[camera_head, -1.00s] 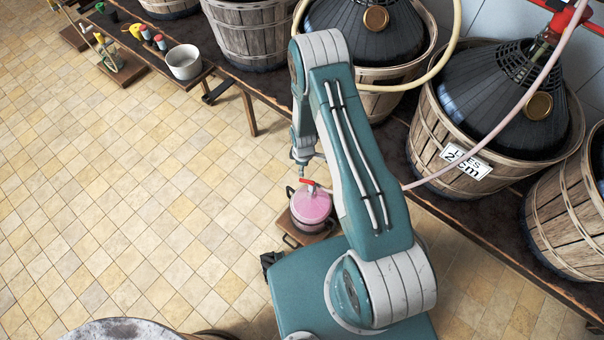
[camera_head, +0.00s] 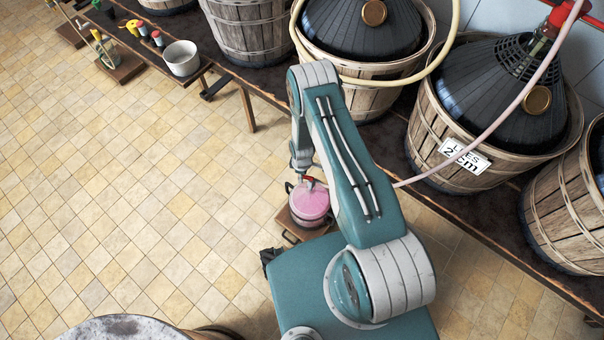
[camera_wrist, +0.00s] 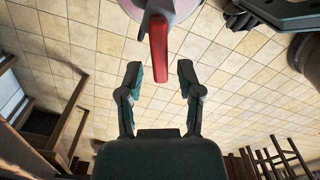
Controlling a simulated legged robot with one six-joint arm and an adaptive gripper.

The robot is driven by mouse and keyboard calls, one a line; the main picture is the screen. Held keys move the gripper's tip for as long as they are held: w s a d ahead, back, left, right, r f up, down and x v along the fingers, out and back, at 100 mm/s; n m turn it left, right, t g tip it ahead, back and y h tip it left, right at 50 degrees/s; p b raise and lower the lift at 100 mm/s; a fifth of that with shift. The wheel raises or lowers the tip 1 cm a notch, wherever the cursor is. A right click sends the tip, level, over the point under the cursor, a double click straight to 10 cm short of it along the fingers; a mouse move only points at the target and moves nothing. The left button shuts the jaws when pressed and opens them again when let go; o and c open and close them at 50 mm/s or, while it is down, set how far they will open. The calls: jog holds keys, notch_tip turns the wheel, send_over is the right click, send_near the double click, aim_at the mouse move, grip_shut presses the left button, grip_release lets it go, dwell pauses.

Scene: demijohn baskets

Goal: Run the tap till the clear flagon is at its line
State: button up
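A round vessel with pink contents or a pink top (camera_head: 309,203), seemingly the flagon, stands low on a small wooden stand (camera_head: 286,222). No fill line can be made out on it. A red tap lever (camera_head: 309,181) is at its top. In the wrist view, the red lever (camera_wrist: 158,50) hangs from a pale pink and white round part at the top edge. My gripper (camera_wrist: 159,70) is open, its fingers to either side of the lever's lower end, apart from it. In the head view, my gripper (camera_head: 301,168) is just above the lever, partly hidden by my arm.
Large demijohns in wooden baskets (camera_head: 455,135) stand along a dark bench (camera_head: 445,205). A pale pink hose (camera_head: 475,145) runs from a red tap (camera_head: 566,14) down behind my arm. A white pot (camera_head: 182,58) stands far left. The tiled floor at left is clear.

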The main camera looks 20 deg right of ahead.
grip_shut()
jog(key=m, duration=0.3)
jog(key=w+d+m, duration=0.1)
jog(key=m, duration=0.1)
jog(key=shift+o, duration=2.2)
grip_release()
notch_tip(320, 180, up, 12)
